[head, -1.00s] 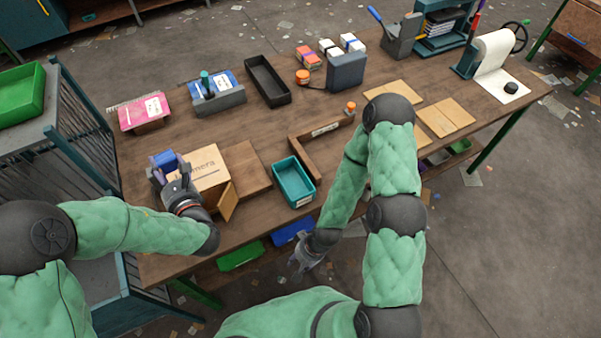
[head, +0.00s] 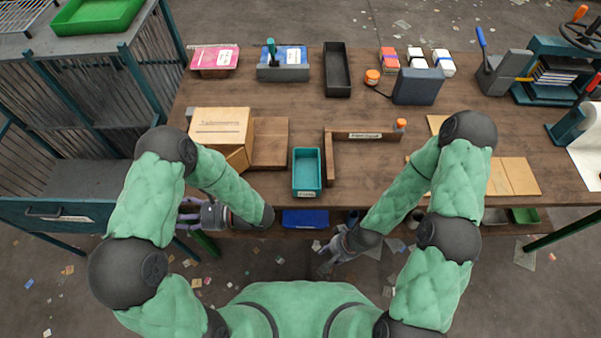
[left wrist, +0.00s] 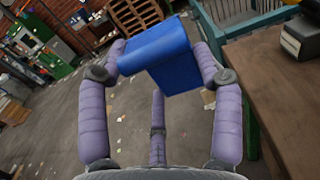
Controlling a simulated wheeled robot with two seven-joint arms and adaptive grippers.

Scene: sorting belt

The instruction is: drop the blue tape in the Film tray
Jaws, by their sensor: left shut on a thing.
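In the left wrist view my left gripper (left wrist: 160,75) is shut on the blue tape (left wrist: 165,55), a blue box-shaped piece held between its fingers. In the head view my left gripper (head: 183,214) is beyond the table's front edge, at the left; the tape cannot be made out there. A small teal tray (head: 307,188) with a white label on its front stands near the table's front edge, right of my left gripper. It looks empty; its label is too small to read surely. My right gripper (head: 322,257) is open and empty in front of the table.
A cardboard box (head: 222,128) with an open flap stands left of the teal tray, and a wooden divider (head: 330,160) stands right of it. A black tray (head: 337,70) is at the back. A blue bin (head: 305,219) is below the table edge.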

